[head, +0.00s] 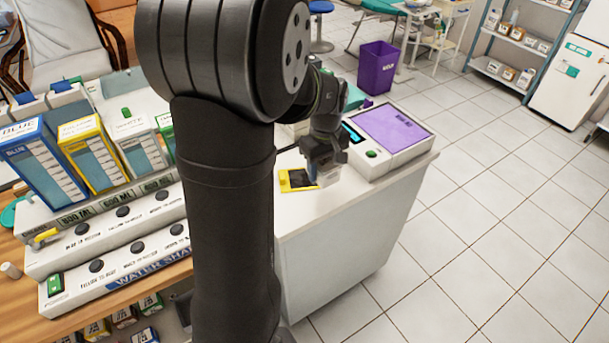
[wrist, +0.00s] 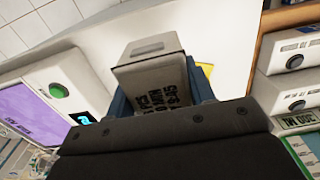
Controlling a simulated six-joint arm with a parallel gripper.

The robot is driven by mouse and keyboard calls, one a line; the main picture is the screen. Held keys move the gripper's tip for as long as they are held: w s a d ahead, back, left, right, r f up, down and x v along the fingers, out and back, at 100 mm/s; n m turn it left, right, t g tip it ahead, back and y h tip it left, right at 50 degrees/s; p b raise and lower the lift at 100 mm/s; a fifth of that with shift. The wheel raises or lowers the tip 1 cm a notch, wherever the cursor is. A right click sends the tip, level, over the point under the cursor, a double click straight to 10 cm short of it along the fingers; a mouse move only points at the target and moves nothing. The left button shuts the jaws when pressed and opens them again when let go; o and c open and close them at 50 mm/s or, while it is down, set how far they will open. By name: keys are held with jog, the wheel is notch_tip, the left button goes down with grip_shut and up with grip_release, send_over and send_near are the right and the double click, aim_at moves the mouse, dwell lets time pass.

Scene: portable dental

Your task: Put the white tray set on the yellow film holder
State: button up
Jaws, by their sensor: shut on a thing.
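My gripper (head: 326,172) is over the white counter at the back, just right of the yellow film holder (head: 287,187). In the wrist view my gripper (wrist: 160,78) is shut on the white tray set (wrist: 150,48), a pale box with dark printing between the blue fingers. In the head view the white tray set (head: 330,178) shows only as a small pale part below my gripper. The yellow film holder is a flat yellow frame with a dark inside. My gripper hides part of its right side. I cannot tell whether the tray set touches the counter.
A white device with a purple panel (head: 393,130) stands right of my gripper. A wooden bench at left holds labelled blue, yellow, white and green boxes and a water unit (head: 120,270). The counter's front part (head: 310,213) is bare.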

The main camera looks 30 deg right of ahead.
send_over(306, 185)
notch_tip(306, 185, down, 4)
jog(key=shift+w+r, duration=0.1)
jog(key=shift+r, duration=0.1)
jog(key=shift+f, duration=1.9)
jog(key=shift+f, duration=0.15)
jog(key=o, duration=1.1)
notch_tip(306, 185, up, 12)
